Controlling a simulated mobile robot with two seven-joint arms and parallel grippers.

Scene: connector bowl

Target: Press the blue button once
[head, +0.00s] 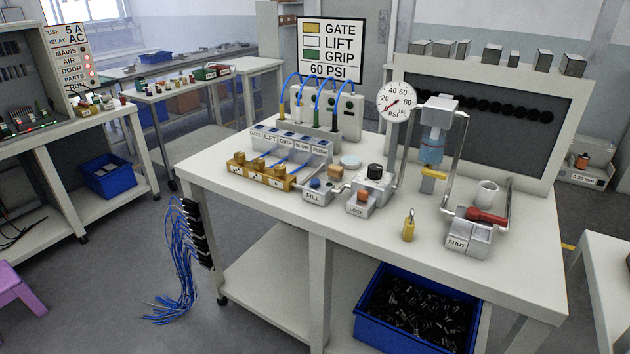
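The blue button (315,183) is a small round cap on top of the grey box labelled FILL (317,197). The box sits near the front edge of the white workbench (265,205), left of its middle. Nothing covers the button, and from this distance I cannot tell whether it is pressed in. Neither of my grippers shows in the head view.
Right of FILL stands the LOCK box (357,210) with an orange-brown button. Behind are a regulator with a black knob (375,171) and a pressure gauge (398,102). A brass block (262,175) lies left. A yellow padlock (409,226) and red-handled valve (487,216) stand right.

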